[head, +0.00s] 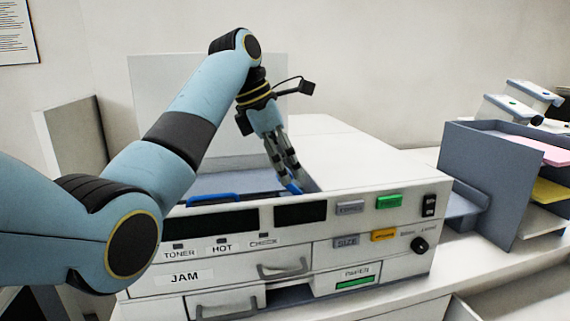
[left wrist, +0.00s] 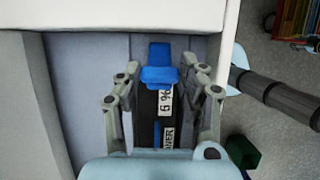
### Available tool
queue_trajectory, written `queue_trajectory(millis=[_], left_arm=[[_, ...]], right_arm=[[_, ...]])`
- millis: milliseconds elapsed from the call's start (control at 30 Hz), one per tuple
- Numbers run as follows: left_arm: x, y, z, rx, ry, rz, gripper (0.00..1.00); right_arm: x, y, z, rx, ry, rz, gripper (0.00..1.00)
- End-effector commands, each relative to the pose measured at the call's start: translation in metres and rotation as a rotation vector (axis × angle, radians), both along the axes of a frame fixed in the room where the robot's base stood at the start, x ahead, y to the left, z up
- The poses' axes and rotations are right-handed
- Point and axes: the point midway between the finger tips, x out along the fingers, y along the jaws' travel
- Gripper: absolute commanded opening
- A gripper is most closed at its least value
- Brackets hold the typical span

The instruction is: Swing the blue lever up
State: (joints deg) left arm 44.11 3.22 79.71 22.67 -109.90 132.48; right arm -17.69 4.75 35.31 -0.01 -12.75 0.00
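The blue lever (left wrist: 160,66) shows in the left wrist view as a flat blue piece above a dark part with white labels. My left gripper (left wrist: 166,73) is open, with one finger on each side of the lever and gaps visible between. In the head view the left gripper (head: 287,172) points down into the open top of the white machine (head: 345,265). A bit of blue (head: 293,188) shows at its fingertips, probably the lever. The lever's lower end is hidden. My right gripper is not in view.
A blue handle-like bar (head: 210,198) lies at the machine's front rim, left of the gripper. The raised pale panel (head: 150,85) stands behind. A grey sorter (head: 490,175) with coloured sheets stands at the right. The machine's top right is clear.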

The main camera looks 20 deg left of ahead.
Motion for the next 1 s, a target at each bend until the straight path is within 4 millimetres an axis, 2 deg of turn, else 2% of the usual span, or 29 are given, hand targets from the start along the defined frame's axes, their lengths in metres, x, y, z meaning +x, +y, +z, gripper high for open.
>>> queue_trajectory(millis=[33,133,467,1000], left_arm=[[0.000,0.000,0.000,0.000,0.000,0.000,0.20],[0.000,0.000,0.000,0.000,0.000,0.000,0.08],[0.003,-0.004,0.002,0.045,0.030,0.000,0.08],[0.018,-0.028,0.007,0.364,0.246,-0.002,0.08]], right_arm=[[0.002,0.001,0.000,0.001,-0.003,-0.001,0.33],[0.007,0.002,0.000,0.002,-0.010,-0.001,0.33],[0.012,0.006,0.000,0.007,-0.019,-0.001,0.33],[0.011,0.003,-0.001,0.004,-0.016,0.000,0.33]])
